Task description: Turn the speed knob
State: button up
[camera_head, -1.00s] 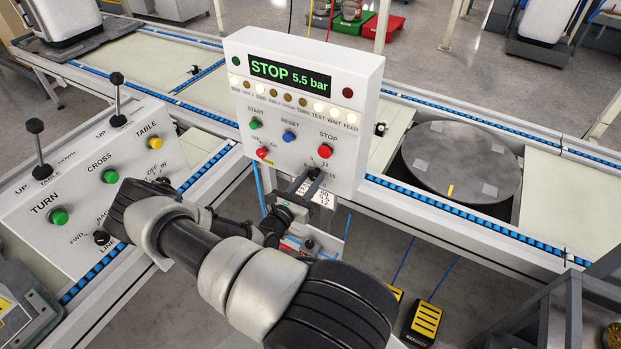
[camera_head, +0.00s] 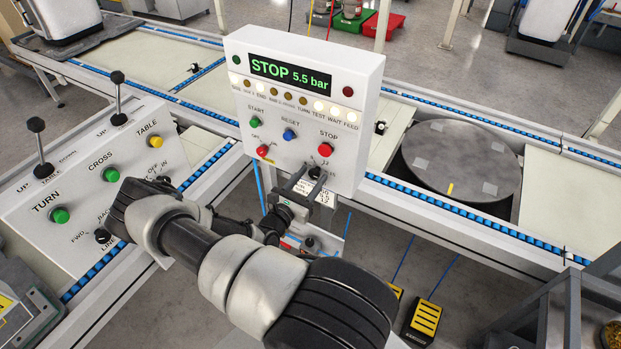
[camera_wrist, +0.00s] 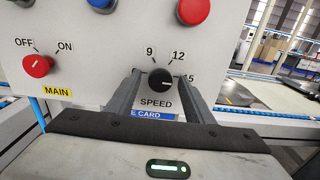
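The speed knob (camera_wrist: 160,81) is a round black knob with a white pointer line, on the white upright control box (camera_head: 296,160). In the wrist view the SPEED label sits below it and the marks 9, 12 and 15 show around it. The pointer is to the right, toward 15. My gripper (camera_wrist: 158,85) is open, with one finger on each side of the knob. A gap shows between each finger and the knob. In the head view my gripper (camera_head: 306,180) is at the box's lower edge, and the knob (camera_head: 315,173) is partly hidden.
Above the knob are the red STOP button (camera_head: 325,149) and blue RESET button (camera_head: 289,134). The red MAIN knob (camera_wrist: 38,66) is at the left. The display (camera_head: 290,74) reads STOP 5.5 bar. A slanted panel (camera_head: 90,190) with levers stands left of my arm.

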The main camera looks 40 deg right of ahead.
jog(key=b+v, duration=0.1)
jog(key=v, duration=1.6)
jog(key=shift+a, duration=0.2)
jog(key=shift+s+r, duration=0.1)
jog(key=shift+r, duration=0.05)
